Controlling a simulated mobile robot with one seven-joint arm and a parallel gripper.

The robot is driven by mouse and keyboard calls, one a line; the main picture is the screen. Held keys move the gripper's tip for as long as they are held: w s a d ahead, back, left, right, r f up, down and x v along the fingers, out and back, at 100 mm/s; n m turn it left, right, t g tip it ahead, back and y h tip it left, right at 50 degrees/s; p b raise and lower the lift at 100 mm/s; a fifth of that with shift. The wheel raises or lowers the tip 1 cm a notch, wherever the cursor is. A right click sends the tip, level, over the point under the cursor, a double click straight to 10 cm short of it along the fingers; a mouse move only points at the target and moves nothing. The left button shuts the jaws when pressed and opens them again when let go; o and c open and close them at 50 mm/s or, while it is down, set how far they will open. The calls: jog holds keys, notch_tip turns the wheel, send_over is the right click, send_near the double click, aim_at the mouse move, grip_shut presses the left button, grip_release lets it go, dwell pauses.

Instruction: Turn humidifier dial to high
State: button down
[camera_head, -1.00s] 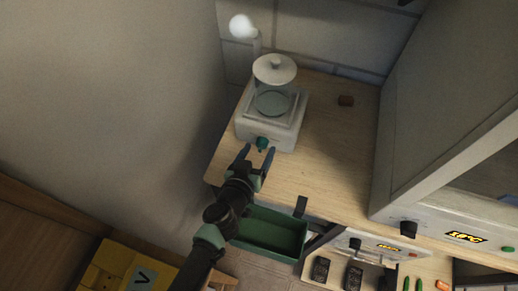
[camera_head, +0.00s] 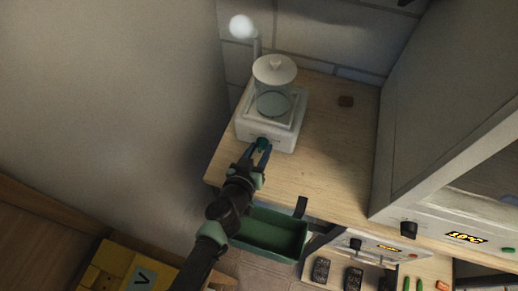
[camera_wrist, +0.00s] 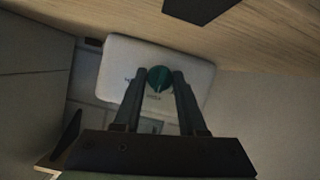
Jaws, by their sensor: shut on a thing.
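The humidifier (camera_head: 270,131) stands on the wooden counter, with a white base, a clear tank and a white lid. Its green dial (camera_wrist: 160,78) is on the front face of the base. My gripper (camera_head: 262,146) reaches the front of the base and its two fingers are shut on the dial, one on each side. In the wrist view my gripper (camera_wrist: 160,82) has the dial between its fingertips, and the round face of the dial shows. The small markings around the dial are too blurred to read.
A green tray (camera_head: 270,236) sits below the counter's front edge, near my arm. A large white cabinet (camera_head: 440,110) bounds the right side, and a wall bounds the left.

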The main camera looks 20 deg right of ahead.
jog(key=shift+m+t+y, duration=0.4)
jog(key=shift+m+y, duration=0.2)
jog(key=shift+m, duration=0.4)
jog(key=shift+d+f+m+t+y+b, duration=0.1)
jog(key=shift+m+t+y+b, duration=0.5)
jog(key=shift+m+b, duration=0.55)
jog(key=m+t+y+b, duration=0.1)
jog(key=m+b, duration=0.2)
jog(key=shift+m+t+b, duration=0.4)
jog(key=shift+m+b, duration=0.15)
jog(key=shift+s+d, duration=0.1)
jog(key=shift+c, duration=2.3)
grip_release()
